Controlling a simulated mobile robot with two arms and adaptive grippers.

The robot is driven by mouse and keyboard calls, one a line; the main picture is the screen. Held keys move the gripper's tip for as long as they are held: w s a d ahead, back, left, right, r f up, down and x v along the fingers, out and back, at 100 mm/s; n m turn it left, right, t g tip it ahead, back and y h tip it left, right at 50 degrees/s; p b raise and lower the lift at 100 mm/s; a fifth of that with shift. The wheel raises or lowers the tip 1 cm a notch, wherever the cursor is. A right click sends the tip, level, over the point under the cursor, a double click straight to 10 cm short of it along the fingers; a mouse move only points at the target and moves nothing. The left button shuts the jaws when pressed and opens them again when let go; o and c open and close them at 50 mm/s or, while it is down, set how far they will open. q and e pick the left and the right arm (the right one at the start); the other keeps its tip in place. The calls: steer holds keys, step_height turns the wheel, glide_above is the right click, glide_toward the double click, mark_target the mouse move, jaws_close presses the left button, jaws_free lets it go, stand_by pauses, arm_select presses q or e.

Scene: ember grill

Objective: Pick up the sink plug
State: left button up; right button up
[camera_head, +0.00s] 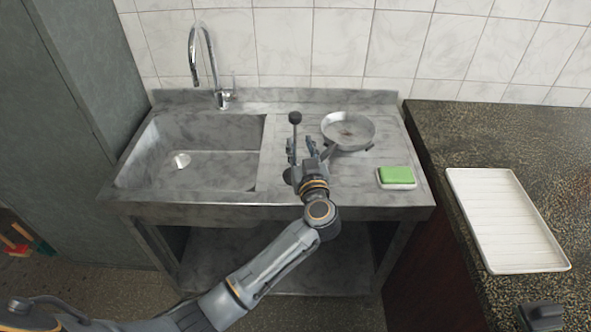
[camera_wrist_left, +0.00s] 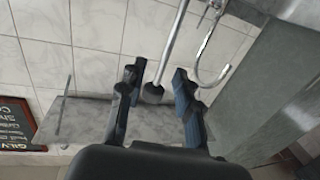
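A slim upright rod with a dark round knob (camera_head: 295,118), which looks like the sink plug, stands on the drainboard side, just right of the sink basin. Its foot is hidden by my left gripper (camera_head: 302,148). In the left wrist view, the grey rod and its dark knob (camera_wrist_left: 153,93) appear between the two spread fingers of the left gripper (camera_wrist_left: 158,82). The fingers are open, with gaps on both sides of the knob. I cannot tell how far ahead of the fingertips the rod is.
A metal pan (camera_head: 348,131) lies just right of the gripper. A green sponge on a white dish (camera_head: 397,178) is near the front edge. The basin (camera_head: 215,150) and curved tap (camera_head: 207,60) are to the left. A white tray (camera_head: 510,220) lies on the right counter.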

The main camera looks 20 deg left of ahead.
mark_target(296, 135)
arm_select(q)
steer(key=x, duration=0.3)
steer(key=p+x, duration=0.1)
steer(key=shift+a+r, duration=0.25)
steer(key=shift+a, duration=0.05)
steer(key=shift+w+a+f, duration=0.15)
steer(key=shift+w+a, duration=0.05)
steer(key=shift+w, duration=0.3)
steer(key=shift+s, duration=0.1)
jaws_close()
